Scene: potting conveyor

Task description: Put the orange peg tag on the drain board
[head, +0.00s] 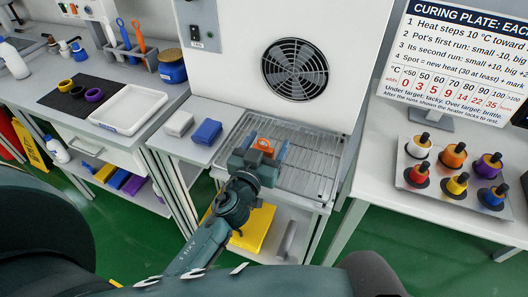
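The orange peg tag (263,145) shows between the two fingers of my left gripper (264,148), with a dark mark or opening on its face. The fingers stand apart on either side of it, with what look like narrow gaps. The tag is over the middle left of the drain board (315,175), a metal wire rack in a shallow tray below the fan unit. The gripper body hides the tag's lower end, so I cannot see clearly whether it touches the wires. My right gripper is not in view.
A white block (179,123) and a blue block (206,132) lie left of the rack. The fan cabinet (290,50) rises behind it. A plate of coloured pots (410,178) is on the right table. A white tray (128,110) is on the left bench. The rack's right side is clear.

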